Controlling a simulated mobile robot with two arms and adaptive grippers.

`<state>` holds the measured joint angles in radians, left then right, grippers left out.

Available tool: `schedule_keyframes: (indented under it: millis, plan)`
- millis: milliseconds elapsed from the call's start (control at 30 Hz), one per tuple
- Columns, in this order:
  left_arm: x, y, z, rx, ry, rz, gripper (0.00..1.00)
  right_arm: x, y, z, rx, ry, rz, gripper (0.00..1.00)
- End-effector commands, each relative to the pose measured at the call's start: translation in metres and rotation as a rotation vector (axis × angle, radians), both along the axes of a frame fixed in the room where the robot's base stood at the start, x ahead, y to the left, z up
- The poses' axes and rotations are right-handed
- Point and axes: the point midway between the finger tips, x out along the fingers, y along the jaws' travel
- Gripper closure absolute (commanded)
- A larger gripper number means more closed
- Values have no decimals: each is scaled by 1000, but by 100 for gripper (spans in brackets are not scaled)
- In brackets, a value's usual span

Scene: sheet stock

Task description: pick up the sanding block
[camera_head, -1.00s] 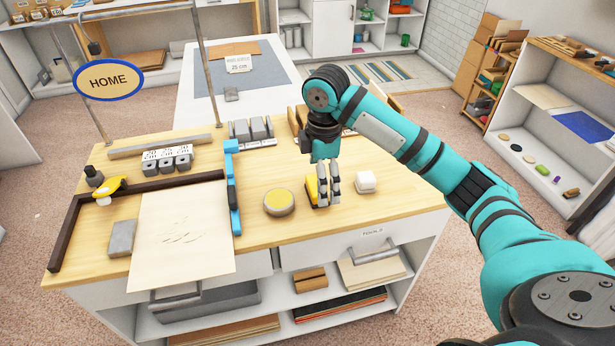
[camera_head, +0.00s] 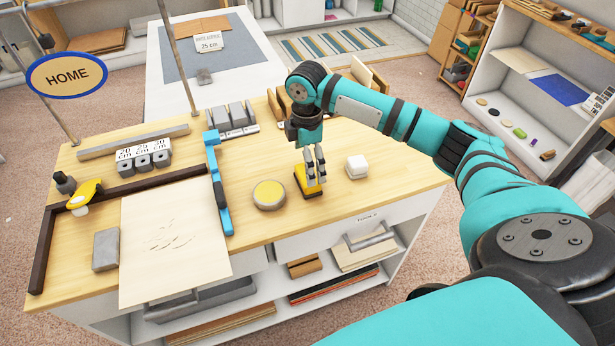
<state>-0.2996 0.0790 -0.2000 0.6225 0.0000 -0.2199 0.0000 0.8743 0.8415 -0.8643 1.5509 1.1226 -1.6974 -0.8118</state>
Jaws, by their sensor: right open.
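My left gripper does not show.
The round tin (camera_head: 269,195) is close on the left and the white cube (camera_head: 356,167) close on the right. A blue bar clamp (camera_head: 219,185), a pale sheet (camera_head: 172,240) and a grey block (camera_head: 106,249) lie farther left. Grey blocks (camera_head: 233,118) stand behind.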

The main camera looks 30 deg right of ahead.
Motion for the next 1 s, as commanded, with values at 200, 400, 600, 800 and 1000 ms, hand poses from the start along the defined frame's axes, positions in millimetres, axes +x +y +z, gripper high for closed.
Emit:
schedule_keyframes:
  millis: [200,400,600,800,1000]
  plan:
    - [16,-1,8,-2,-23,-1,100,-3,-3,-16,0,2,0,0]
    - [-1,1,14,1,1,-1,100,-6,-5,-46,0,2,0,0]
    - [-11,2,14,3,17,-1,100,-6,-5,-57,0,-2,1,0]
    - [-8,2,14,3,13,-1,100,-6,-6,-56,0,-1,1,7]
    - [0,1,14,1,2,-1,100,-6,-6,-56,0,-1,1,33]
